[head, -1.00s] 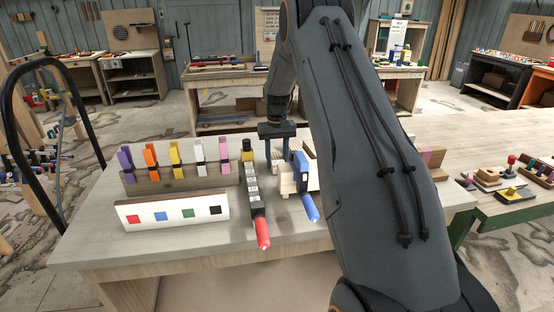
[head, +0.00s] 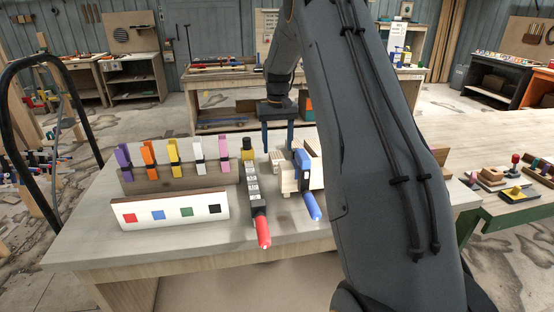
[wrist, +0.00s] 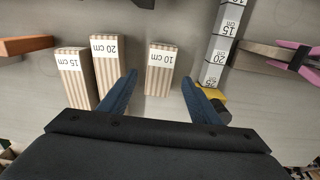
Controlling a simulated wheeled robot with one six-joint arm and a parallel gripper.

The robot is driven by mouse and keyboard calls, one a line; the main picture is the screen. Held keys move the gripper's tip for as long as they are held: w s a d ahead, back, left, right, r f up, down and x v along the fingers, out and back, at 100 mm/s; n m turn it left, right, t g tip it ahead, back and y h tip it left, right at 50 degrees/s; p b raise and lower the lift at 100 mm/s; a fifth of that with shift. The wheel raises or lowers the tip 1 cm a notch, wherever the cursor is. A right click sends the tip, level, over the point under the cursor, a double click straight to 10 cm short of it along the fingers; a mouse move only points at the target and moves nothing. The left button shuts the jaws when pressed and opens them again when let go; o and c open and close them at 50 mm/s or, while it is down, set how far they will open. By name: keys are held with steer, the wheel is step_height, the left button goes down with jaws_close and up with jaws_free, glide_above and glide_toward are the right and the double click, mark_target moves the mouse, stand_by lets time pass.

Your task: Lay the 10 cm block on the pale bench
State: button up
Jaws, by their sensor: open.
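The 10 cm block (wrist: 160,68), pale with striped sides and a white label, stands in the middle of the wrist view. My gripper (wrist: 160,78) is open, its blue fingers apart on either side of the block in that picture. I cannot tell whether they reach down to its sides. In the head view my gripper (head: 279,151) points down over the grey bench (head: 190,247), at its far side. A pale-topped bench (head: 468,132) with a green frame is at the right, partly hidden by my arm.
The 20 cm block (wrist: 107,68) and 15 cm block (wrist: 72,75) stand left in the wrist view. A marked measuring bar (wrist: 215,50) is close on the right. A blue-handled tool (head: 304,180), red-handled tool (head: 262,228) and peg rack (head: 180,178) stand on the grey bench.

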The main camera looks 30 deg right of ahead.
mark_target(278, 158)
step_height(278, 158, up, 6)
steer(key=b, duration=0.1)
steer(key=shift+b, duration=0.35)
steer(key=shift+r, duration=0.15)
